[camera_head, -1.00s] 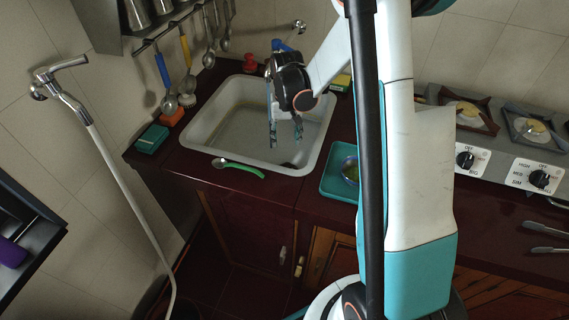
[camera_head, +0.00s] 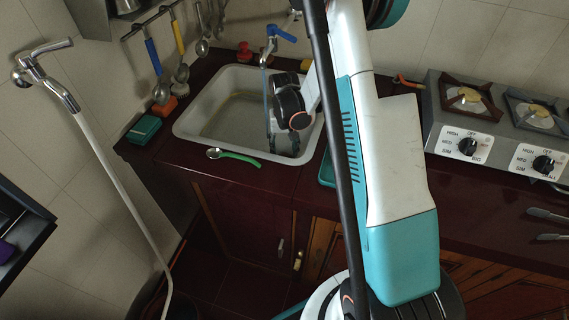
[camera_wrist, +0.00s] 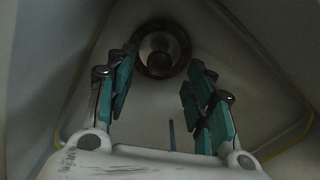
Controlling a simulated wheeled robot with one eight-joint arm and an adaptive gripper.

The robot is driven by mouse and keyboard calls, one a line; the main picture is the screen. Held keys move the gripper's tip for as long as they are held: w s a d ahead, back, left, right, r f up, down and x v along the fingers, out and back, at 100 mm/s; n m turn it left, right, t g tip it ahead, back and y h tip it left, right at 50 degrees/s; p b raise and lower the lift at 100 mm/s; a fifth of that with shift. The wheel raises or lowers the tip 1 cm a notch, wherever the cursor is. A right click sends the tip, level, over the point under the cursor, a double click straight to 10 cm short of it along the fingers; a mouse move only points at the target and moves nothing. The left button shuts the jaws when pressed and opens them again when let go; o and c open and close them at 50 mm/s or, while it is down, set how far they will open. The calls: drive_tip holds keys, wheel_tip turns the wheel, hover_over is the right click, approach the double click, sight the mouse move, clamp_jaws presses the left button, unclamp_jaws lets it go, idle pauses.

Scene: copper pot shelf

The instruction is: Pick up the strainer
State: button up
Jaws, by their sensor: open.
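The strainer (camera_wrist: 162,50) looks like a round, dark metal ring with a smaller bright round centre. In the wrist view it sits at the bottom of the sink, just beyond my fingertips and near the middle. My gripper (camera_wrist: 161,78) is open, with its teal fingers apart and nothing between them. In the head view my gripper (camera_head: 282,148) is down inside the right part of the white sink (camera_head: 187,128). I cannot make out the strainer in the head view; my gripper and the sink's front wall are in that area.
A blue-handled tap (camera_head: 278,36) stands behind the sink. A thin bluish strip runs down below it, close to my gripper. A green box (camera_head: 144,130) stands at left, and the stove (camera_head: 470,130) is at right.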

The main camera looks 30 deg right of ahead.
sight(284, 155)
wheel_tip(284, 155, down, 4)
drive_tip(key=shift+f+b, duration=0.25)
drive_tip(key=shift+b, duration=0.75)
drive_tip(key=shift+r, duration=0.1)
clamp_jaws()
